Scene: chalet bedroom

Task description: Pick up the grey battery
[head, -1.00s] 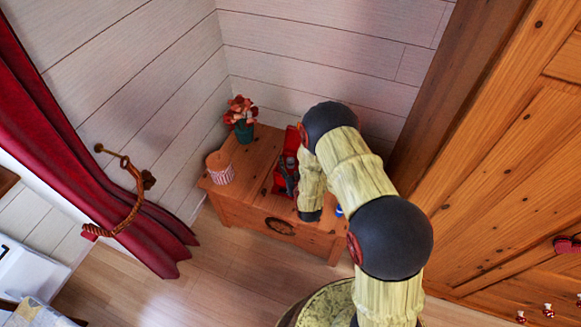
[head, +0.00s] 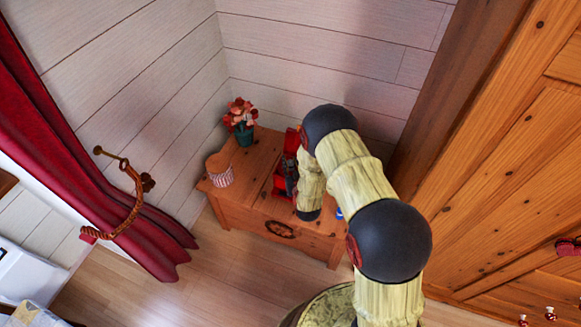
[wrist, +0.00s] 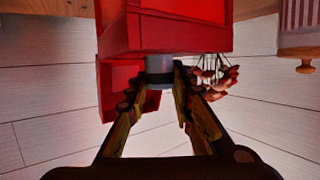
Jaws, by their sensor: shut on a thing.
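The grey battery (wrist: 159,66) shows in the wrist view as a short grey cylinder between the fingertips of my gripper (wrist: 160,78). The fingers are shut on its two sides. Its far end meets or is hidden by a red box-like thing (wrist: 180,35) at the top of the view; I cannot tell whether they touch. In the head view the gripper is small and dark beside the red things on the wooden cabinet, partly hidden by my arm, and the battery cannot be made out there.
The wooden cabinet (head: 237,204) stands in the corner against plank walls. A potted flower (head: 242,120) and a striped tub (head: 219,170) stand on its left part. A small blue thing (head: 339,213) shows at its right edge. A red curtain (head: 100,180) hangs left.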

